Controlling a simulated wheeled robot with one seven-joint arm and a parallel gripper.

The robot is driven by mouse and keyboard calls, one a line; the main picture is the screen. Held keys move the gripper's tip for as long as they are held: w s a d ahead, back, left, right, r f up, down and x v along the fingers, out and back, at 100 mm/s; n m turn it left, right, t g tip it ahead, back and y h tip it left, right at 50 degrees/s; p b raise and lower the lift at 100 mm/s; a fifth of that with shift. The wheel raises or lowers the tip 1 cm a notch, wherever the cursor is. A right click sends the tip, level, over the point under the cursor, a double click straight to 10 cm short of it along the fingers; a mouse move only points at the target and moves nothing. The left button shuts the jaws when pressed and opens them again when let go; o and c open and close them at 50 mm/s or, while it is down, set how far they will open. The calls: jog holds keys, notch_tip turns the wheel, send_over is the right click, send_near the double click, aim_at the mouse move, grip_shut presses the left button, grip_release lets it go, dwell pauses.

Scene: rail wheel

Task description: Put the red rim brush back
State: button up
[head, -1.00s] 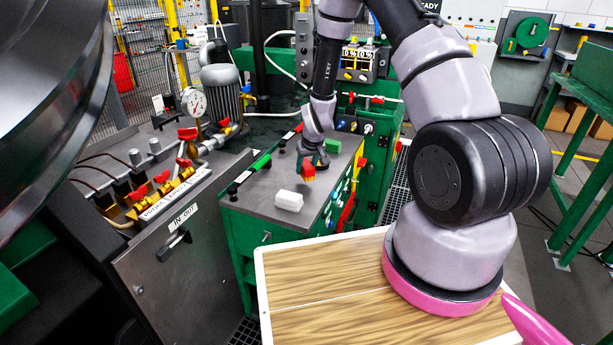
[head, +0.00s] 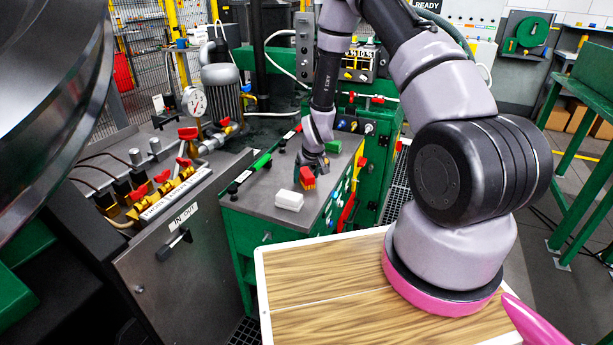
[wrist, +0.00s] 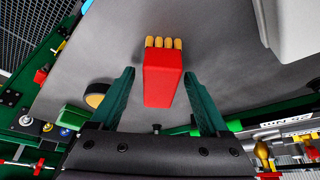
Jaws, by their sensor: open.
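The red rim brush (head: 307,174) has a red block body and yellow bristle tufts. It is at the grey top of the green cabinet (head: 262,197); I cannot tell whether it rests flat. In the wrist view, the brush (wrist: 163,80) lies with its bristles pointing away from my gripper. My gripper (wrist: 159,75) is open, with one green finger on each side of the brush body and a visible gap on both sides. In the head view, my gripper (head: 309,165) is just behind and above the brush, partly hidden by it.
A white block (head: 289,200) sits close in front of the brush. A green block (head: 333,147) lies behind to the right, and a green handle (head: 261,162) to the left. Valves and levers (head: 355,165) line the cabinet's right edge. A wood-topped surface (head: 330,290) is nearest.

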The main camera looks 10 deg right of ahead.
jog(key=s+d+r+m, duration=0.1)
jog(key=s+r, duration=0.3)
jog(key=r, duration=0.8)
jog(key=s+d+r+m+t, duration=0.1)
jog(key=s+r, duration=0.2)
jog(key=r, duration=0.9)
jog(key=s+d+r+m, duration=0.15)
jog(key=s+r, duration=0.25)
jog(key=r, duration=0.8)
jog(key=s+d+r+m, duration=0.1)
jog(key=s+r, duration=0.5)
jog(key=s, duration=0.3)
jog(key=s+d+r+m+t+y, duration=0.1)
jog(key=s+r, duration=0.6)
jog(key=s, duration=0.3)
jog(key=shift+d+t, duration=0.15)
jog(key=shift+t, duration=0.15)
jog(key=shift+w+m, duration=0.1)
jog(key=shift+m, duration=0.15)
